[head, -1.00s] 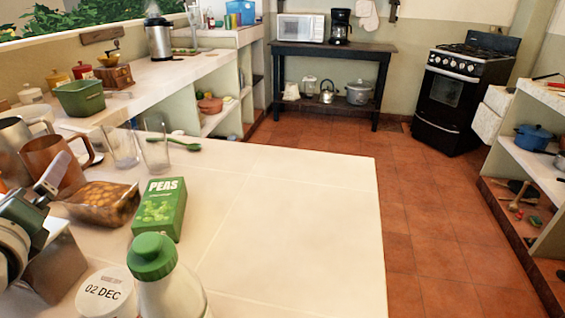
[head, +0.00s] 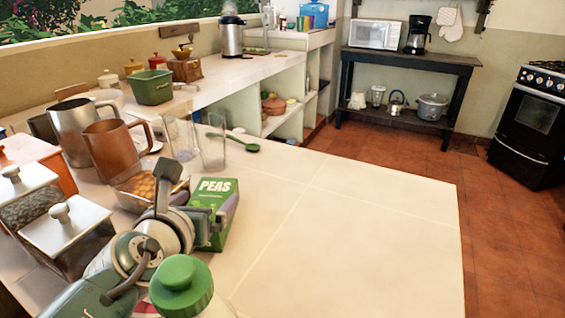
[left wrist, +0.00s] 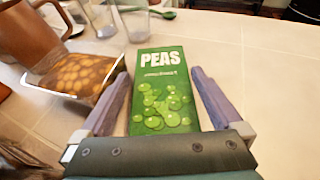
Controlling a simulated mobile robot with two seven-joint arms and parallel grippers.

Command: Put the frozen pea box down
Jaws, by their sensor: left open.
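The green frozen pea box (head: 222,194) stands on the white tiled counter, its "PEAS" label showing. In the left wrist view the pea box (left wrist: 162,85) lies between the two purple fingers of my left gripper (left wrist: 165,95). The fingers are open, one on each side of the box, with a gap visible at the right finger. In the head view my left gripper (head: 213,222) is at the box's near side and covers part of its front. My right gripper is not in view.
A glass dish of brown food (head: 138,190) is close left of the box. Two clear glasses (head: 212,142) and a green spoon (head: 240,143) are behind it. A green-capped bottle (head: 182,288) stands in front. The counter (head: 350,235) to the right is clear.

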